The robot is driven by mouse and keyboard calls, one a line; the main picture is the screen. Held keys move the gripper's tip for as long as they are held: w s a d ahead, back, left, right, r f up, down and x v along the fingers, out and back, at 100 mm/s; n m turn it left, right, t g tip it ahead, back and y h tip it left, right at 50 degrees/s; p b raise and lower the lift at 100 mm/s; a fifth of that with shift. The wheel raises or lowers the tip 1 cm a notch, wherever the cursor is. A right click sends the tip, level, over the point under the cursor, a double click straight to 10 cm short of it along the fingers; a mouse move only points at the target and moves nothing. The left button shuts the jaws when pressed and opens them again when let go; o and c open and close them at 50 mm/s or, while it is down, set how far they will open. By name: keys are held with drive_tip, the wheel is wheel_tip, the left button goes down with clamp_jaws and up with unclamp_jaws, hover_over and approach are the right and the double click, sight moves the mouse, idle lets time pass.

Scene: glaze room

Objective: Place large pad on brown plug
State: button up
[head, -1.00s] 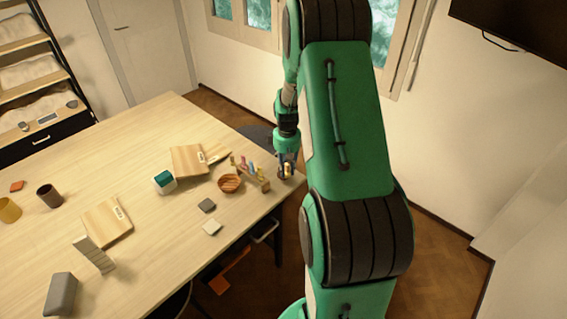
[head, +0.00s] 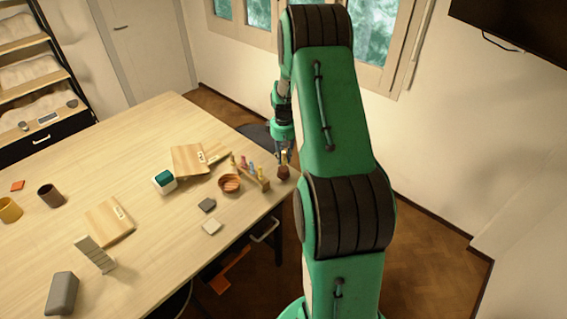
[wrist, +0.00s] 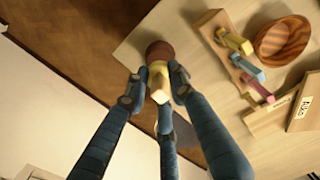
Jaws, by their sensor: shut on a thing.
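My gripper (head: 284,155) is over the far right corner of the table, its fingers shut on a yellow block-like piece (wrist: 158,72). A rounded dark brown piece (wrist: 159,50), which could be the brown plug, is at the far end of the yellow piece, and it shows below my fingers in the head view (head: 283,173). I cannot tell whether the two are joined or only touching, nor whether the brown piece touches the table. I cannot identify the large pad for certain. A dark grey square (head: 207,205) and a pale square (head: 212,227) lie on the table.
Beside my gripper stand a wooden rack (wrist: 224,58) with coloured pegs and a wooden bowl (wrist: 283,40). Wooden boards (head: 109,222), a white-and-teal block (head: 164,182) and cups (head: 50,195) are farther left. The table edge is close to my gripper.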

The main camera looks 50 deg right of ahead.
sight(284, 162)
drive_tip(key=shift+f, duration=1.75)
drive_tip(key=shift+f, duration=0.15)
drive_tip(key=o, duration=0.9)
wheel_tip(284, 162, up, 12)
drive_tip(key=shift+r, duration=0.15)
